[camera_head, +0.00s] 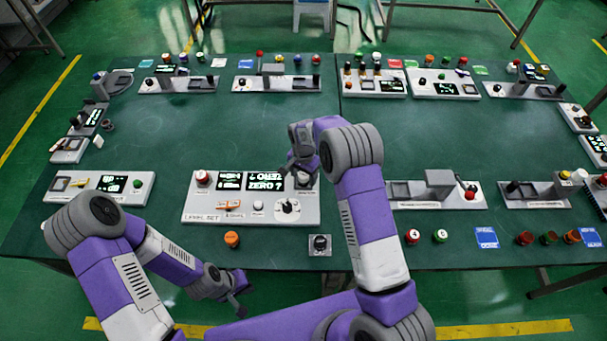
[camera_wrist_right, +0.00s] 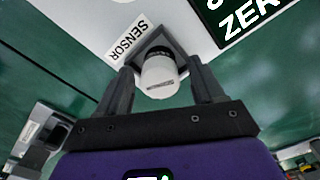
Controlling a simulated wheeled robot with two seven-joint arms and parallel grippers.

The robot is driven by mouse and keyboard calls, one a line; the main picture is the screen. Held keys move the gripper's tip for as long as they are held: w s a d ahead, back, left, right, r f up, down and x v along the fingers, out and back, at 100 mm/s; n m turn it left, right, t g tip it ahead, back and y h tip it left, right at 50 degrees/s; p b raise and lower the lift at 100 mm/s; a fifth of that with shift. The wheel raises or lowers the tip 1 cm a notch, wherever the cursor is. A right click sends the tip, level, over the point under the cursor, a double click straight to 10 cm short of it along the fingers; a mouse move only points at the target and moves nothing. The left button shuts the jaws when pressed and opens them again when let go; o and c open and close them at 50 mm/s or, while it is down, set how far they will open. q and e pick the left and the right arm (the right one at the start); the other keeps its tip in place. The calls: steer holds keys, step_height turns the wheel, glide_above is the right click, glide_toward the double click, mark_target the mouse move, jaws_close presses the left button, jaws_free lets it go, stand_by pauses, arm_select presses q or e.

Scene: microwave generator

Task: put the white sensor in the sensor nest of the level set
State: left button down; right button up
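The white sensor (camera_wrist_right: 159,78), a small cylinder with a dark band at its far end, is at the square grey sensor nest (camera_wrist_right: 150,47) beside the "SENSOR" label. It appears to stand in the nest, though its base is partly hidden. My right gripper (camera_wrist_right: 163,85) is open around it, one finger on each side with visible gaps. In the head view my right gripper (camera_head: 302,170) is over the right end of the level set (camera_head: 200,207), partly hiding the nest. My left gripper (camera_head: 238,293) looks open and empty, off the table's near edge.
The level set also carries a red button (camera_head: 202,177), a "ZERO ?" display (camera_head: 265,181) and a dial (camera_head: 287,207). An orange knob (camera_head: 232,239) and a dark knob block (camera_head: 320,244) stand in front of it. Other panels line the table; its middle is clear.

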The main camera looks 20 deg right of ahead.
mark_target(303, 174)
steer(key=shift+r, duration=0.25)
step_height(303, 174, up, 12)
steer(key=p, duration=0.1)
stand_by(0.7)
